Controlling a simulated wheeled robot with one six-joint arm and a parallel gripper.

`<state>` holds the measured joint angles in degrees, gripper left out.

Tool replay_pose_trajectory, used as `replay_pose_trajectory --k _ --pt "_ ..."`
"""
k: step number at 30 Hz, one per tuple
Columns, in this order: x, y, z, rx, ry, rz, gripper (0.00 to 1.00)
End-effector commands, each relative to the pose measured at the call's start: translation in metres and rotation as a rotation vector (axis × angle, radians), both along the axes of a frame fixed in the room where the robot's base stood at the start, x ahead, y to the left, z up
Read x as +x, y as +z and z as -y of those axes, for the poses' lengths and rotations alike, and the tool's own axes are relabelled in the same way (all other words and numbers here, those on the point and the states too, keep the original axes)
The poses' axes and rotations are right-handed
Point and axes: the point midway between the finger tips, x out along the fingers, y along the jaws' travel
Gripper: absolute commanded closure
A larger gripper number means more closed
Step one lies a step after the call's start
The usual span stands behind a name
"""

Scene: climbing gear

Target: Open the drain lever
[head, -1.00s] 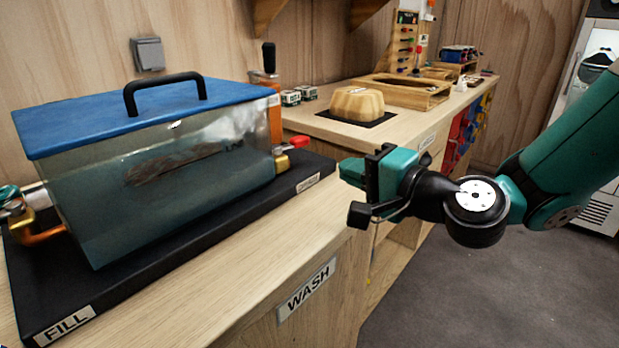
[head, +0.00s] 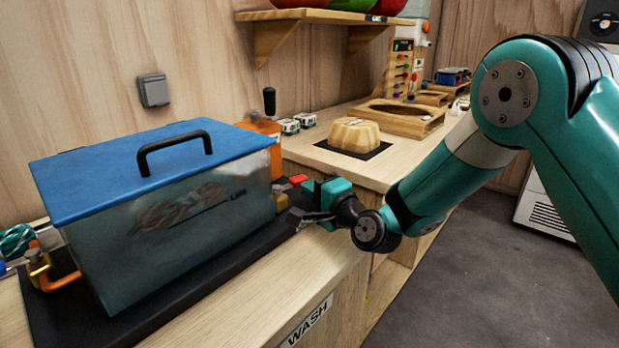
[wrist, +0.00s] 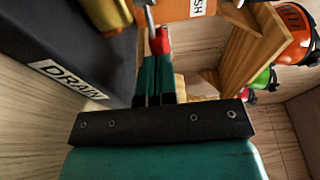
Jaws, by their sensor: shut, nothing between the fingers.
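The drain lever has a red handle (head: 298,180) at the right end of the water tank (head: 180,220), beside a brass valve. In the wrist view the red handle (wrist: 161,41) sits on a metal stem, with the brass valve (wrist: 108,14) to its left. My gripper (head: 306,187) is shut and empty, its teal fingers side by side. In the wrist view the gripper tips (wrist: 158,57) are right at the end of the red handle. I cannot tell whether they touch it. The head view partly hides the valve behind my gripper.
The tank has a blue lid (head: 110,170) and stands on a black base with a DRAIN label (wrist: 65,80). An orange block (wrist: 185,8) is behind the lever. A wooden hold (head: 353,137) on a black mat and wooden trays (head: 400,118) are further along the bench.

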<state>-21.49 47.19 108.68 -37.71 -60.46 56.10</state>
Motion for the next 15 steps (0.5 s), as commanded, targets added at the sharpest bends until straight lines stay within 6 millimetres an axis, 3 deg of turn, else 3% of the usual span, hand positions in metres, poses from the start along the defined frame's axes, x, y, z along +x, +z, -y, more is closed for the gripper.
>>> replay_pose_trajectory --k 15 --pt "0.0082 0.0005 -0.0051 0.0 -0.001 0.001 1.0"
